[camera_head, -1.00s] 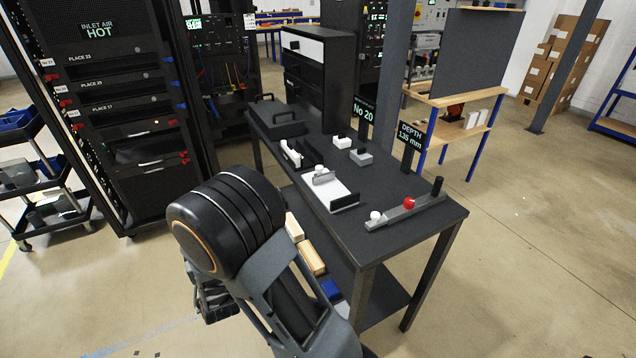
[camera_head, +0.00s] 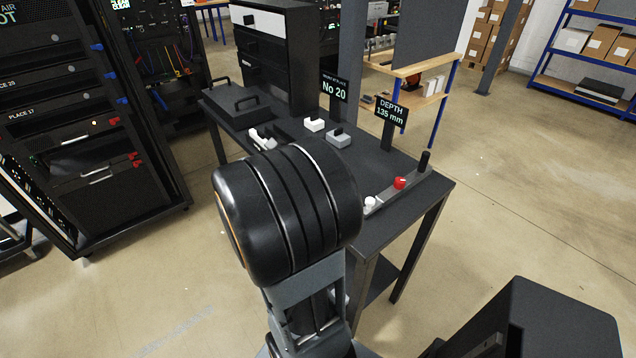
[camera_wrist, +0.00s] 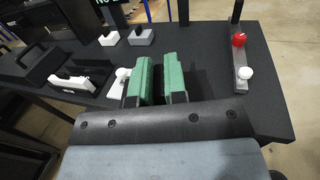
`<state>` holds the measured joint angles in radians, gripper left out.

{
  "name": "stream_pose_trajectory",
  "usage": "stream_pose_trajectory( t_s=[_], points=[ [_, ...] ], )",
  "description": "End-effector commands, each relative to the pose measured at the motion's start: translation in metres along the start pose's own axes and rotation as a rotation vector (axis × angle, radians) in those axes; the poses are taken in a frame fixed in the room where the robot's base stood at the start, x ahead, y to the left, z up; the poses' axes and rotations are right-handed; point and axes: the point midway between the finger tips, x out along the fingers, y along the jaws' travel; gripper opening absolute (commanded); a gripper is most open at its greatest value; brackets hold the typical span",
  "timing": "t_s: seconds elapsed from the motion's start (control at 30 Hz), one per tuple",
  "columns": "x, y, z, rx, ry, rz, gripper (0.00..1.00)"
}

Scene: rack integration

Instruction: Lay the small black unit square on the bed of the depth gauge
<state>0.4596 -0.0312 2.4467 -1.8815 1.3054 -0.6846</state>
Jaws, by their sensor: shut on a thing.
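The depth gauge's sign (camera_head: 389,114) reads "DEPTH 135 mm" and stands at the back of the dark table. In front of it lies a grey rail (camera_head: 411,184) with a white knob (camera_head: 370,202), a red knob (camera_head: 400,183) and a black post (camera_head: 424,161). My gripper (camera_wrist: 159,82) has green pads close together above the table, left of the rail. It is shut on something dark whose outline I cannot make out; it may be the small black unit. A pale part with a white knob (camera_wrist: 123,73) shows beside the left pad. My arm hides the gripper in the head view.
A white block (camera_head: 314,124) and a grey block (camera_head: 339,138) stand behind, near the "No 20" sign (camera_head: 335,90). A black cabinet (camera_head: 277,50) and dark handled tray (camera_head: 240,103) occupy the table's far left.

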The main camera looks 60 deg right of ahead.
Motion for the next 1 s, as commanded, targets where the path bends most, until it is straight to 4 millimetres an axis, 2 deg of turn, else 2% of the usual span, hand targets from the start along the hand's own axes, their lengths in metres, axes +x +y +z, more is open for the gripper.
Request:
stream_pose_trajectory(
  t_s=[0.03, 0.13, 0.23, 0.33, 0.47, 0.73, 0.8, 1.0],
  points=[
    [0.009, -0.018, 0.004, 0.003, -0.001, -0.066, 0.00],
    [0.018, -0.043, 0.008, 0.002, -0.001, -0.163, 0.00],
    [0.023, -0.060, 0.010, 0.001, -0.002, -0.226, 0.00],
    [0.030, -0.064, 0.008, -0.002, 0.000, -0.260, 0.00],
    [0.048, -0.053, -0.002, -0.005, 0.001, -0.274, 0.00],
    [0.099, -0.010, -0.034, -0.005, 0.001, -0.270, 0.00],
    [0.106, -0.004, -0.048, -0.006, 0.002, -0.270, 0.00],
    [0.122, 0.010, -0.072, -0.002, -0.001, -0.268, 0.00]
  ],
)
